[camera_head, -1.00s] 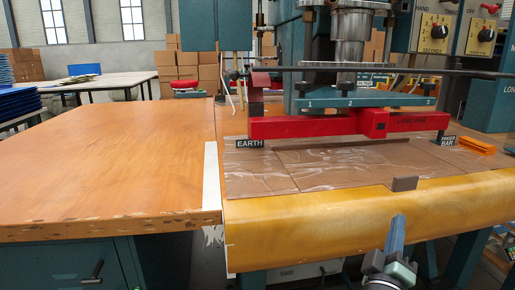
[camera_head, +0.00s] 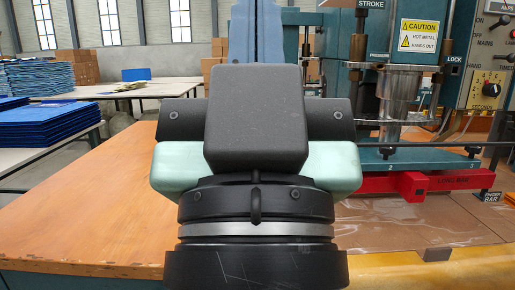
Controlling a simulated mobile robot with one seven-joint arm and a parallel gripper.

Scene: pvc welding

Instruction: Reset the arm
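My gripper (camera_head: 255,12) fills the middle of the head view, close to the camera. Its black and pale green body stands upright above a black wrist with a silver ring. Two blue-grey fingers point up side by side with only a thin line between them, so it looks shut, with nothing seen in it. The gripper hides part of the orange-brown table (camera_head: 85,215) and the left part of the welding machine (camera_head: 405,160).
The teal welding machine with a red bar (camera_head: 380,184) stands at the right behind my gripper. A control panel (camera_head: 490,60) is at the far right. Stacked blue sheets (camera_head: 45,122) lie on a white table at the left. The wooden table's left part is bare.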

